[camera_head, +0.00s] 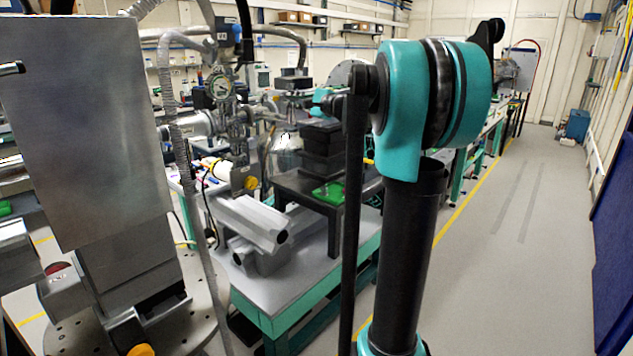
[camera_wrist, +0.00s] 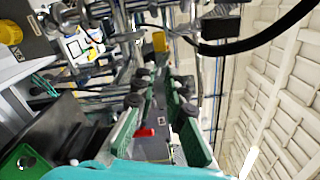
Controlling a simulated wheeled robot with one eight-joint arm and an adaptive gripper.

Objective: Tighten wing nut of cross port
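The steel vacuum pipework with the cross port (camera_head: 235,125) stands left of centre in the head view, below a round dial gauge (camera_head: 220,87). I cannot pick out the wing nut in either view. My gripper (camera_head: 318,100) shows small and partly hidden behind my arm, right of the pipework. In the wrist view my gripper (camera_wrist: 160,92) has two green-padded fingers with black joints, standing apart with nothing seen held between them. Metal fittings lie beyond the fingertips, but their contact with the fingers cannot be told.
A teal-framed bench (camera_head: 300,285) carries a grey metal block (camera_head: 250,222) and a dark stand (camera_head: 335,195). A large grey panel (camera_head: 80,130) and a ribbed hose (camera_head: 185,160) are at left. The floor aisle (camera_head: 510,250) at right is clear.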

